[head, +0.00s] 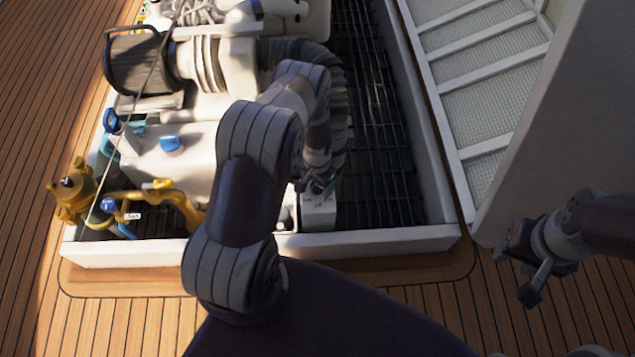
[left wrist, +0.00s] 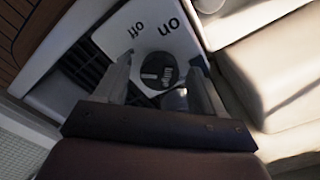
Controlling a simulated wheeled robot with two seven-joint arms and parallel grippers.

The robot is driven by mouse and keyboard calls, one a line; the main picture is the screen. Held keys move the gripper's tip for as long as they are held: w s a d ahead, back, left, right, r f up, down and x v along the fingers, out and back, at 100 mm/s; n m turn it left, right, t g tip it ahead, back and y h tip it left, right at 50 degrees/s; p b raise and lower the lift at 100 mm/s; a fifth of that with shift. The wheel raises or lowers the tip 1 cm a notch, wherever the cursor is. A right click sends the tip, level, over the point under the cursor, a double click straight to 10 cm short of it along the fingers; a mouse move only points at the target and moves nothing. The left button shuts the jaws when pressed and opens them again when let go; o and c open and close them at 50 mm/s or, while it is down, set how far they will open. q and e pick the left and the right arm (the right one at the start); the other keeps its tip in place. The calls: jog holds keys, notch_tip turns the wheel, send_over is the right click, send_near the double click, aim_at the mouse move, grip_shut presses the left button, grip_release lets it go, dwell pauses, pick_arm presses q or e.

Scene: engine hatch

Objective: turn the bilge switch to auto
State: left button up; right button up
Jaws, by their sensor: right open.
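The bilge switch is a pale box (head: 319,214) inside the front edge of the hatch. In the left wrist view its panel (left wrist: 185,45) shows the words "on" and "off" and a round dark knob (left wrist: 153,68). I cannot tell which setting the knob points to, and no "auto" label is readable. My left gripper (head: 318,187) is just above the box. In the left wrist view its fingers (left wrist: 162,84) are apart, one on each side of the knob, with visible gaps; contact is not clear. My right gripper (head: 520,277) is open and empty, low at the right.
The hatch's white rim (head: 375,242) runs in front of the box. Yellow pipes (head: 150,196) and a blue-capped white tank (head: 185,165) lie left. A dark grating (head: 375,130) is right of the box. The raised hatch panel (head: 535,120) stands near my right arm.

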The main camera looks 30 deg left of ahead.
aim_at(317, 186)
pick_arm(q)
notch_tip(317, 186, up, 13)
jog(key=p, duration=0.5)
jog(key=shift+f, duration=0.15)
